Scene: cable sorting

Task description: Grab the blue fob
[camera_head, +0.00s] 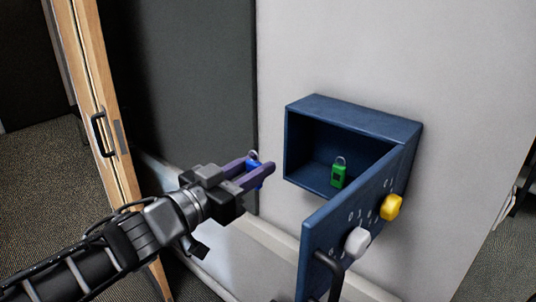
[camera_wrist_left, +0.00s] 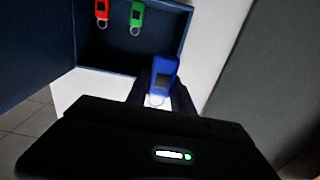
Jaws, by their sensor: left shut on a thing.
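My left gripper (camera_head: 254,174) is shut on the blue fob (camera_head: 252,164), in front of and to the left of the open blue wall box (camera_head: 350,108). The fob's metal ring shows above the fingers in the head view. In the left wrist view the blue fob (camera_wrist_left: 164,76) stands out between the dark fingers (camera_wrist_left: 158,98), with the box behind it. The fob is outside the box and clear of it. My right gripper is not in view.
A green fob (camera_head: 338,175) is in the box; the left wrist view also shows a red fob (camera_wrist_left: 102,9) there. The box door (camera_head: 330,222) stands open, with a yellow knob (camera_head: 391,207) and a white knob (camera_head: 357,242). A wooden door (camera_head: 100,90) is at left.

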